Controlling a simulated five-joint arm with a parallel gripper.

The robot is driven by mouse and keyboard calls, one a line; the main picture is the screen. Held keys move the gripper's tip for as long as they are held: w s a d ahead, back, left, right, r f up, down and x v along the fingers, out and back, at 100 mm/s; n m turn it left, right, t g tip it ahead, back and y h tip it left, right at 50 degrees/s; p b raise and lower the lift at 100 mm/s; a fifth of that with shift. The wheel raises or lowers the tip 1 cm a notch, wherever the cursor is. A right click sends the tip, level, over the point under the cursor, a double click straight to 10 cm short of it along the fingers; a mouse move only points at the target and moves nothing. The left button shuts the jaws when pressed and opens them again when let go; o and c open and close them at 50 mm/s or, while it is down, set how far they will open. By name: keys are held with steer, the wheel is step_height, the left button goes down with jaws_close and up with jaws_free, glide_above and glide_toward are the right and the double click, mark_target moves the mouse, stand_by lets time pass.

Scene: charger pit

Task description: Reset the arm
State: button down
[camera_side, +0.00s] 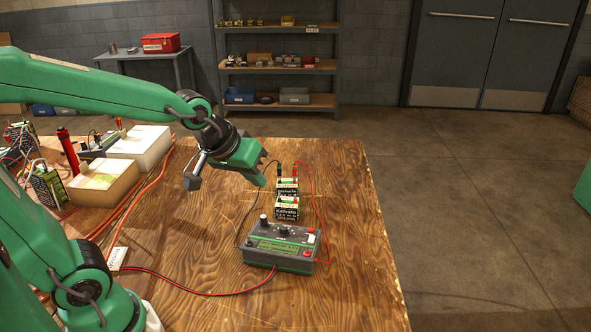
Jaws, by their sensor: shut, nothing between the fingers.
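My gripper (258,180) is at the end of my green arm, above the wooden table (345,200). From this view I cannot tell the exact gap between the fingertips and the blocks. A grey and green charger (281,247) with knobs and a lit display sits in front of the blocks. A red lead and a black lead run between the charger and the blocks.
A red cable (200,291) crosses the front. The table's right strip is clear. A shelf (278,65) stands behind.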

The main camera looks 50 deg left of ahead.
steer(key=s+r+m, duration=0.2)
steer(key=s+m, duration=0.1)
steer(key=s, duration=0.9)
steer(key=shift+a+r+m+g, duration=0.3)
steer(key=shift+a+m+g, duration=0.1)
stand_by(0.6)
